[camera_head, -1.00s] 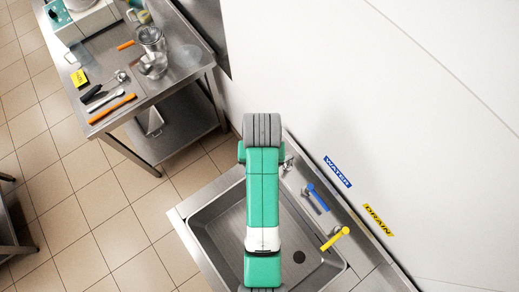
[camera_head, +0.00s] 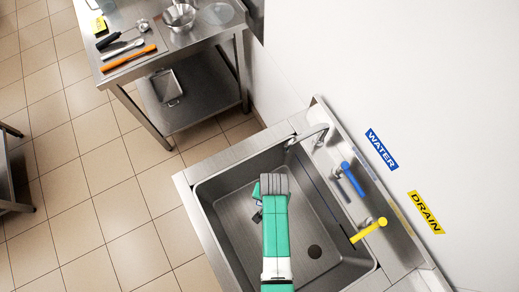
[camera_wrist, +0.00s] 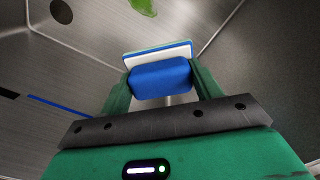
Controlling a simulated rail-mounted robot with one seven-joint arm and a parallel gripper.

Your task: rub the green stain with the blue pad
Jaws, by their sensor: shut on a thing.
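My gripper (camera_wrist: 160,78) is shut on the blue pad (camera_wrist: 160,79) in the wrist view. The pad has a white layer and a thin blue-green edge on its far side. The green stain (camera_wrist: 143,5) is a small patch on the grey metal sink surface, cut off by the top edge of the wrist view. The pad looks apart from the stain, which lies beyond it. In the head view my arm reaches over the sink basin (camera_head: 225,205).
The sink has a drain hole (camera_head: 314,252), a tap (camera_head: 308,136), a blue water lever (camera_head: 352,178) and a yellow drain lever (camera_head: 368,230) along its right side. A steel table (camera_head: 185,50) with tools stands at upper left. The tiled floor (camera_head: 100,190) between is mostly clear.

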